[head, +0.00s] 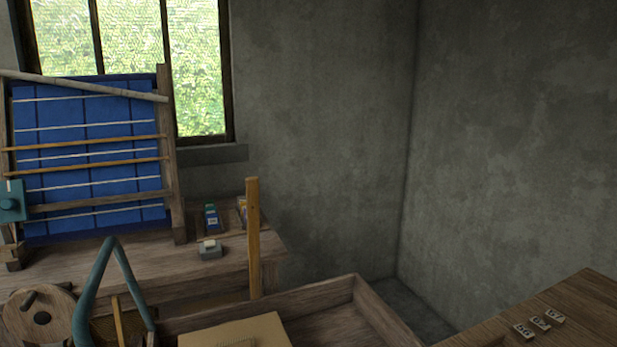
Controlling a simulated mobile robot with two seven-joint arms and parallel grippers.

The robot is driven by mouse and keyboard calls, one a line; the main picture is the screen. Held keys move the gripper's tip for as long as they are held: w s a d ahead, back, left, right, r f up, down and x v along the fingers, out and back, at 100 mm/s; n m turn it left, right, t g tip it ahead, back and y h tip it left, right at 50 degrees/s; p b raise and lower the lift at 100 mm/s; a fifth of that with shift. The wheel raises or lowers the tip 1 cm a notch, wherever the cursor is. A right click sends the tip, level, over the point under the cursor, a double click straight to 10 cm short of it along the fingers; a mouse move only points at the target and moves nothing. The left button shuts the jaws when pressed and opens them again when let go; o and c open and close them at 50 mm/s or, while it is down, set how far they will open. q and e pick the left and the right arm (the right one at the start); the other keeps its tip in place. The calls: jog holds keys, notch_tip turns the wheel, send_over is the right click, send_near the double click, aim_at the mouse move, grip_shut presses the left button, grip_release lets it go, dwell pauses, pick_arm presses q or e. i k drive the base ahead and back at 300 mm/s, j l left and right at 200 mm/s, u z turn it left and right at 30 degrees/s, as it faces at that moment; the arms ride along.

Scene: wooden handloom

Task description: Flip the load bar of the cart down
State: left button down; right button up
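A wooden cart or box with raised plank sides (355,300) fills the bottom middle of the head view, cut off by the lower edge. A flat upright wooden bar (253,238) stands at its back edge, close to vertical. A teal bar bent into an inverted V (110,262) rises at the cart's left. I cannot tell for certain which of these bars is the load bar. Neither of my grippers is in view.
A loom frame with blue cloth (90,160) stands on a wooden bench (150,262) behind the cart. A wooden disc (40,318) is at the lower left. A wooden table (560,300) with small numbered tiles (540,322) is at the lower right. A tan board (235,332) lies in the cart.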

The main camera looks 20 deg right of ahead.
aim_at(252, 184)
jog(key=z, duration=1.1)
jog(key=j+z, duration=0.45)
jog(key=k+j+z, duration=0.2)
jog(key=z, duration=0.3)
jog(key=j+z, duration=0.2)
jog(key=z, duration=0.25)
jog(key=k+j+z, duration=0.1)
jog(key=z, duration=0.3)
jog(key=k+j+z, duration=0.1)
jog(key=z, duration=0.35)
jog(key=k+z, duration=0.2)
jog(key=z, duration=0.25)
jog(key=k+j+z, duration=0.1)
jog(key=z, duration=0.35)
jog(key=k+j+z, duration=0.1)
jog(key=k, duration=0.25)
jog(key=k+j+z, duration=0.15)
jog(key=k, duration=0.2)
jog(key=k+j+u, duration=0.5)
jog(key=j+u, duration=0.15)
jog(key=k+j+u, duration=0.15)
jog(key=j+u, duration=0.15)
jog(key=j, duration=0.15)
